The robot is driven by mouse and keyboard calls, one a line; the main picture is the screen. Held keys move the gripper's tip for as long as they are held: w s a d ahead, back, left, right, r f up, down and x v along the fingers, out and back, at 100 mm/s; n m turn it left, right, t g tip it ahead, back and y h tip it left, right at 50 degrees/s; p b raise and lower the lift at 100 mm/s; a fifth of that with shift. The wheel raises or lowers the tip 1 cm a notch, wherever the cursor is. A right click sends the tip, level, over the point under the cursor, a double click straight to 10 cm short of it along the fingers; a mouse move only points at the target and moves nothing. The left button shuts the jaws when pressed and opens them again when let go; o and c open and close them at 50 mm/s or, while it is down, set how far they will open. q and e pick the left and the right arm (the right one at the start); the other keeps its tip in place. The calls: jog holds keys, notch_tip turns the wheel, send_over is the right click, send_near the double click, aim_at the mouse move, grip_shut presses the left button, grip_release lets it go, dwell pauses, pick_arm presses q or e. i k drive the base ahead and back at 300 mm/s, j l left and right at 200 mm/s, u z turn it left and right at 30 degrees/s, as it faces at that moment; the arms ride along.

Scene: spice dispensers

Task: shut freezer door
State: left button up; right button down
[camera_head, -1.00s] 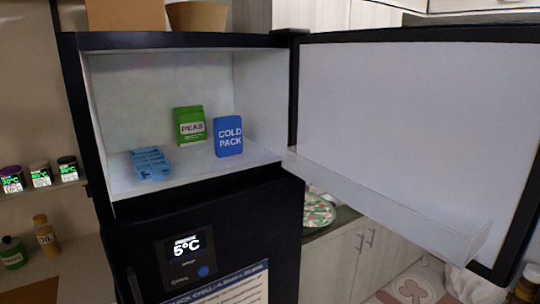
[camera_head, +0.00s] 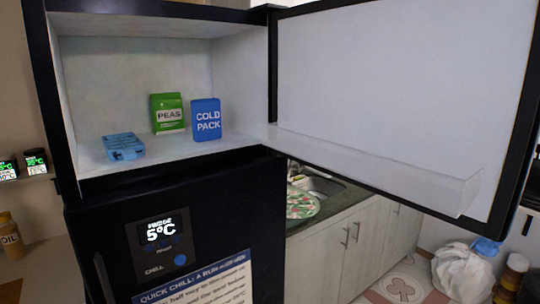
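The freezer door (camera_head: 400,75) stands wide open, swung out to the right from its hinge beside the freezer compartment (camera_head: 100,85). Its white inner face and a clear door shelf (camera_head: 370,165) show. Inside the compartment are a green peas box (camera_head: 167,113), a blue cold pack (camera_head: 206,120) and a blue tray (camera_head: 123,147). Neither of my grippers is in view.
The black lower door (camera_head: 200,200) below is shut, with a 5°C display (camera_head: 160,230) and a handle at its left. A counter with a sink (camera_head: 320,187) lies behind the open door. A white bag (camera_head: 463,272) sits on the floor at right.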

aim_at(431, 107)
jog(key=l+u, duration=0.1)
jog(key=u, duration=0.25)
jog(key=l+u, duration=0.15)
jog(key=u, duration=0.2)
jog(key=l+u, duration=0.2)
jog(key=l, duration=0.35)
jog(key=l+u, duration=0.25)
jog(key=l, duration=0.3)
jog(key=k+l+u, duration=0.2)
jog(key=l, duration=0.3)
jog(key=l+u, duration=0.2)
jog(key=l, duration=1.85)
